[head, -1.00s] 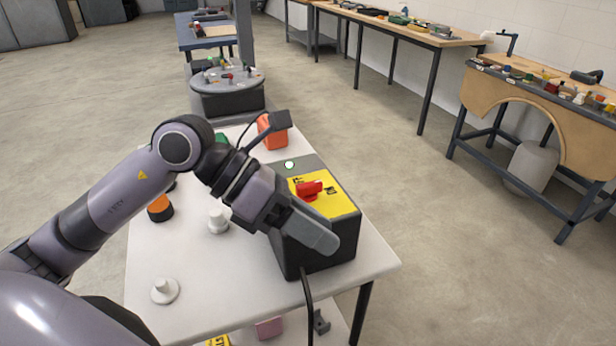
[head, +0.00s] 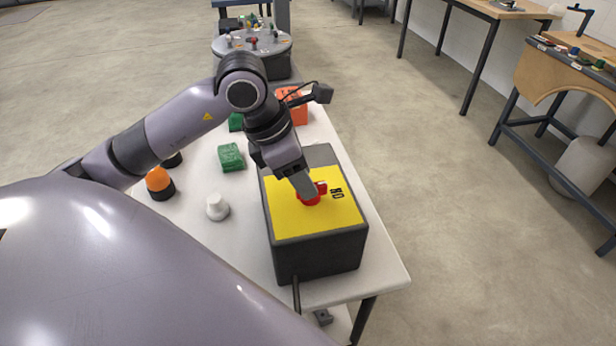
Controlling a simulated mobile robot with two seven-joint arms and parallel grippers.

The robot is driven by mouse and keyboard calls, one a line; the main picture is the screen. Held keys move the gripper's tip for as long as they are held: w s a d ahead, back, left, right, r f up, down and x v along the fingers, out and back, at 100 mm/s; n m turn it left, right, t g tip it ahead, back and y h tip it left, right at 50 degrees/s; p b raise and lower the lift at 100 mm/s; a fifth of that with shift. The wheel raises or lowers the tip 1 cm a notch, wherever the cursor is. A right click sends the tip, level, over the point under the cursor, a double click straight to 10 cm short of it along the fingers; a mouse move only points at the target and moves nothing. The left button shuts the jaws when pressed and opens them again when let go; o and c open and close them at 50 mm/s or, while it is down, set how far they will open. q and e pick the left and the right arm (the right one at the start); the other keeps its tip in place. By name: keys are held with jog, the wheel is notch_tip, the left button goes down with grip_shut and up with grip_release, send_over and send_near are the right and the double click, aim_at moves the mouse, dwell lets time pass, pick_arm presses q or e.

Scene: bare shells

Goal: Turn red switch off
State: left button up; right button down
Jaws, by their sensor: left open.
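The red switch (head: 321,189) is a rotary knob on the yellow top plate (head: 312,217) of a dark grey box (head: 318,260). The box stands on the right part of the white table. Black lettering shows to the right of the knob; part of the plate's lettering is hidden by my gripper. My left gripper (head: 309,196) points down at the knob from the upper left, its fingers open and right at the knob. I cannot tell whether they touch it. My right gripper is not in view.
On the white table (head: 228,260) are an orange button (head: 158,181), a white knob (head: 216,207), a green block (head: 231,157) and an orange-red box (head: 294,106). A cable hangs from the box's front. A round grey table (head: 250,45) stands behind.

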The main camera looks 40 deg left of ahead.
pick_arm(q)
jog(key=shift+x, duration=1.1)
grip_shut()
